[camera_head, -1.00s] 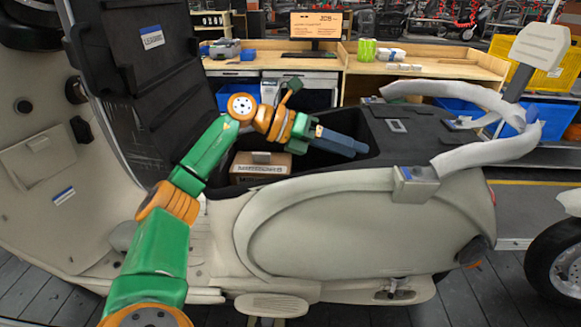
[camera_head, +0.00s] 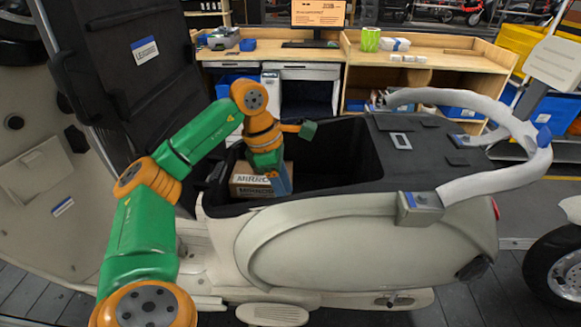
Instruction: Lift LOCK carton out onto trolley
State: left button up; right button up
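A brown carton (camera_head: 248,182) sits at the left end of the open black under-seat bin of a cream scooter. Its printed label is partly covered and seems to start with "MIRRO"; I cannot read LOCK on any carton. My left gripper (camera_head: 283,188) points down over the right part of this carton, its blue-grey fingers in front of or at it. I cannot tell whether they touch it or how far apart they are. The deeper floor of the bin is dark. No trolley can be made out. My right gripper is out of view.
The scooter's raised black seat (camera_head: 130,80) stands left of the bin. The bin's rim, the black rear deck (camera_head: 420,140) and the pale grab rail (camera_head: 500,180) bound the right side. A wooden workbench (camera_head: 430,60) with a monitor stands behind.

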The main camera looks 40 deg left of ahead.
pick_arm(q)
jog(key=x, duration=0.3)
jog(key=shift+a+f, duration=0.1)
jog(key=shift+f, duration=0.1)
grip_shut()
dwell(1.2)
